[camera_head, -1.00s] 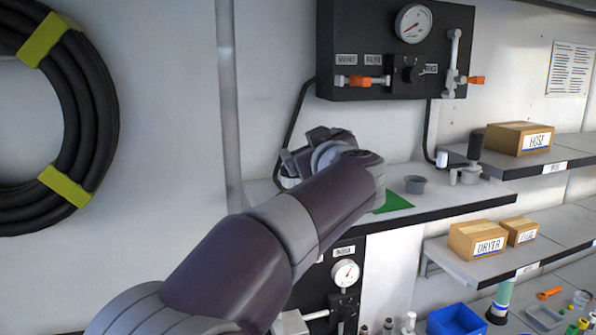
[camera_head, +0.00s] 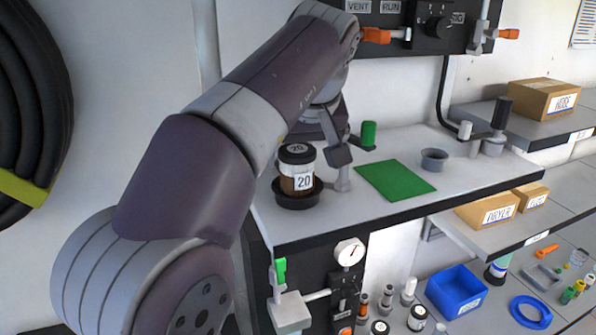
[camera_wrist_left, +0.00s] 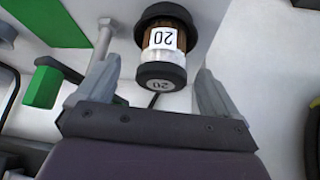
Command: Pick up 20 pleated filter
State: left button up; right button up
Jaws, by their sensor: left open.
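The 20 pleated filter (camera_head: 303,183) is a clear jar with brown contents, a white label reading 20 and a black lid. It stands upright in a round black holder (camera_head: 297,200) on the upper shelf. In the left wrist view the filter (camera_wrist_left: 166,40) lies between and beyond the finger tips, lid toward me. My left gripper (camera_wrist_left: 157,72) is open and empty, with a finger on either side of the lid. In the head view it hangs just behind the jar, partly hidden by my arm. My right gripper is not in view.
A green mat (camera_head: 395,179) and a small grey cup (camera_head: 434,159) lie to the right on the shelf (camera_head: 400,212). A gauge (camera_head: 349,252) and a blue bin (camera_head: 456,290) are below.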

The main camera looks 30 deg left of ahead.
aim_at(295, 147)
pick_arm(q)
jog(key=w+a+f, duration=0.3)
jog(key=shift+p, duration=0.4)
jog(key=shift+w+a+f, duration=0.15)
jog(key=shift+f, duration=0.2)
jog(key=shift+s+d+r, duration=0.15)
jog(key=shift+s+d, duration=0.45)
jog(key=shift+s+d+r, duration=0.1)
jog(key=shift+s+d, duration=0.1)
jog(key=shift+s, duration=0.05)
jog(key=c, duration=0.8)
jog(key=shift+w+a, duration=0.15)
jog(key=shift+w, duration=0.05)
jog(key=shift+c, duration=1.4)
